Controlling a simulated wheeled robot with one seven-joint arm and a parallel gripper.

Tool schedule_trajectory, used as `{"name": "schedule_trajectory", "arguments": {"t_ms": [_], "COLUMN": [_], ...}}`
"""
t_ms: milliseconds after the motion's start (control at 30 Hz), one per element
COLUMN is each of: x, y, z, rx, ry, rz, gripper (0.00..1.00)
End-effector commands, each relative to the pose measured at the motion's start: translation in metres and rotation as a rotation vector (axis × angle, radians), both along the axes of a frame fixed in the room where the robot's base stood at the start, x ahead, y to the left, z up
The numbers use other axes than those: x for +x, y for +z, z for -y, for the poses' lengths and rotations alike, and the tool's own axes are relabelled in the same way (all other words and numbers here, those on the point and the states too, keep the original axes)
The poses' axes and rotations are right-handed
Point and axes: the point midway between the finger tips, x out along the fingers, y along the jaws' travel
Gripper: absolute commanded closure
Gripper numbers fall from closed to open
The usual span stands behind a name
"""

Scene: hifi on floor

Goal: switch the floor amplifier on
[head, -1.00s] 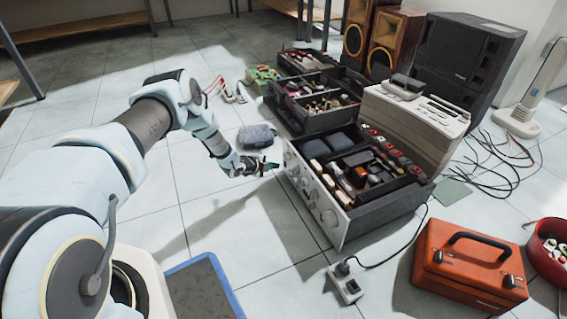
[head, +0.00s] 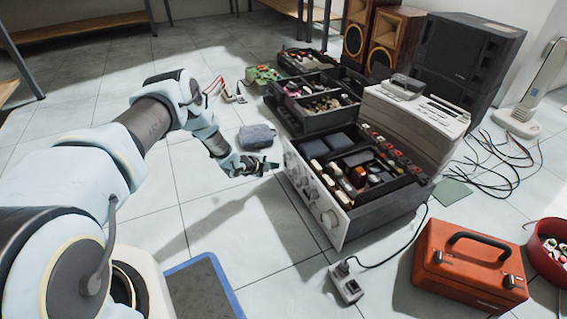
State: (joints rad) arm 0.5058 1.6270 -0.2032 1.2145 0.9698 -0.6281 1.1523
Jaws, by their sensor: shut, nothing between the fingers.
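The floor amplifier (head: 345,222) stands on the tiles right of centre in the head view, its silver front panel (head: 318,196) with several round knobs facing left toward my arm. Its top is open and shows parts inside. My gripper (head: 270,168) is shut and empty, just left of the upper far end of the front panel. The fingertips look very close to the panel; I cannot tell whether they touch it. The power switch cannot be made out at this size.
A power strip (head: 346,284) with a plugged-in cord lies in front of the amplifier. An orange toolbox (head: 468,268) and red bowl (head: 548,252) stand to the right. A grey cloth-like bundle (head: 257,137) lies behind my gripper. Dark parts trays (head: 300,118) stand behind.

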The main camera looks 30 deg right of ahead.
Motion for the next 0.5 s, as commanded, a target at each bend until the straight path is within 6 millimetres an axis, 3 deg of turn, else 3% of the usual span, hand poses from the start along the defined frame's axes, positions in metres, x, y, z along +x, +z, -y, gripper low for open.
{"name": "schedule_trajectory", "arguments": {"t_ms": [500], "x": [-0.0008], "y": [0.0014], "z": [0.0084], "rx": [0.000], "ry": [-0.001], "rz": [0.001], "gripper": [1.00]}}
